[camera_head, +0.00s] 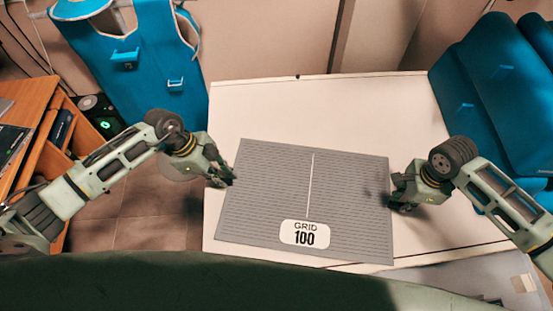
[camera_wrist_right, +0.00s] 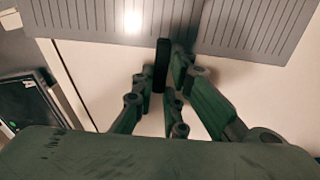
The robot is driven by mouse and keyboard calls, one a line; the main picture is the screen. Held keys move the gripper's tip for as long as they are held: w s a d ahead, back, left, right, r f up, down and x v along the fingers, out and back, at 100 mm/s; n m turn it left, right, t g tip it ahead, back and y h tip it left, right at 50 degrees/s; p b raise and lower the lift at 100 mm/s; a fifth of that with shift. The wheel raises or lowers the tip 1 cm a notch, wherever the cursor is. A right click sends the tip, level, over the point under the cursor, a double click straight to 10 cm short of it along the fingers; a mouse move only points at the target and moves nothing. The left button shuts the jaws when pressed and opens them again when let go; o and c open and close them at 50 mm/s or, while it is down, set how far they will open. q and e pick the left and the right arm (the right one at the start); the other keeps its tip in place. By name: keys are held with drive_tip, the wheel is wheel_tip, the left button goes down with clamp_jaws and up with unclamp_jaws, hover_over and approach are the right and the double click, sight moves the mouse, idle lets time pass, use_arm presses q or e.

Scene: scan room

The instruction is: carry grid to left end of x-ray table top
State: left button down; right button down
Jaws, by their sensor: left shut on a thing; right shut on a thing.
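The grid (camera_head: 270,190) is a flat grey ribbed plate with a pale centre line and a white label reading GRID 100. It is over the white x-ray table top (camera_head: 300,105), slightly turned; I cannot tell whether it touches the surface. My left gripper (camera_head: 229,180) is shut on the grid's left edge. My right gripper (camera_head: 393,199) is shut on its right edge. In the right wrist view the fingers (camera_wrist_right: 168,75) meet the edge of the grid (camera_wrist_right: 225,25), with the white top (camera_wrist_right: 95,70) below.
Blue aprons (camera_head: 135,60) hang at the back left, and more blue padded items (camera_head: 490,80) stand at the right. A wooden desk (camera_head: 30,110) is at the far left. The table top behind the grid is bare.

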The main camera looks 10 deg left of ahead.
use_arm(q)
drive_tip(key=shift+f+b, duration=0.4)
drive_tip(key=shift+f, duration=0.1)
use_arm(e)
drive_tip(key=shift+f, duration=0.55)
use_arm(q)
drive_tip(key=c, duration=1.9)
unclamp_jaws()
drive_tip(key=shift+s+r, duration=0.1)
drive_tip(key=shift+s, duration=0.15)
use_arm(e)
drive_tip(key=c, duration=1.9)
unclamp_jaws()
drive_tip(key=shift+s+d+r, duration=0.1)
drive_tip(key=shift+s+r, duration=0.05)
drive_tip(key=shift+s, duration=0.1)
use_arm(q)
drive_tip(key=shift+o, duration=0.7)
drive_tip(key=shift+w, duration=0.1)
use_arm(e)
drive_tip(key=shift+o, duration=0.7)
drive_tip(key=shift+w, duration=0.15)
